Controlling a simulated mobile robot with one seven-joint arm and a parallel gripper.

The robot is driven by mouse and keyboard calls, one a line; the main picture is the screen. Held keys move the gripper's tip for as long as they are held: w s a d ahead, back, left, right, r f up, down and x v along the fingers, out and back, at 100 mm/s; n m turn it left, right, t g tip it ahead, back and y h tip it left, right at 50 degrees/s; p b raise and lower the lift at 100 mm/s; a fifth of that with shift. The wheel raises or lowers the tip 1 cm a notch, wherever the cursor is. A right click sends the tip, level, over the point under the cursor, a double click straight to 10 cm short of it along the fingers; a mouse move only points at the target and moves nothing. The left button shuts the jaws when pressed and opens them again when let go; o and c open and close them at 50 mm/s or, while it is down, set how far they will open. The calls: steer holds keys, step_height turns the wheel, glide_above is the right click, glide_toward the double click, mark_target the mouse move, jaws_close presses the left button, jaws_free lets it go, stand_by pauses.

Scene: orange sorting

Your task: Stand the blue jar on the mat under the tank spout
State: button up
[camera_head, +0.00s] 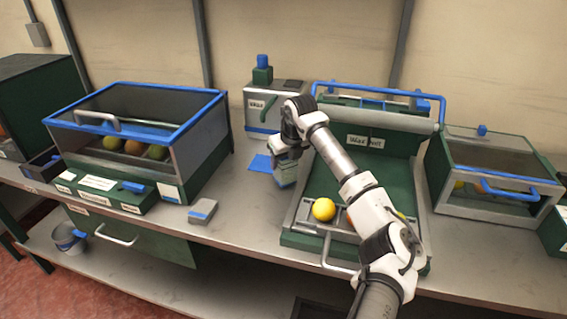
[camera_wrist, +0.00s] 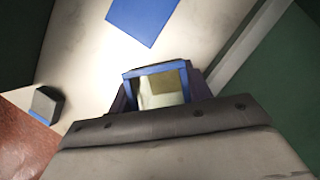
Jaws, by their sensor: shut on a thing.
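My gripper (camera_head: 287,157) is shut on the blue jar, in front of the tank. In the wrist view the jar shows as a square blue rim (camera_wrist: 154,70) around a pale interior, between the fingers. In the head view the jar (camera_head: 286,176) is partly hidden by the gripper. The blue mat (camera_head: 259,163) lies flat on the bench, left of the gripper, and also shows in the wrist view (camera_wrist: 143,17), apart from the jar. The tank (camera_head: 258,105), labelled Wax, stands behind the mat. Its green spout (camera_head: 268,109) is on the front.
A blue-framed glass case (camera_head: 190,130) with fruit stands left. A small grey box (camera_head: 202,211) lies on the bench front. The green Wax unit (camera_head: 405,165) stands right, with a yellow fruit (camera_head: 323,209) at its front. Bench around the mat is clear.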

steer(key=shift+f, duration=0.35)
steer(key=o, duration=1.1)
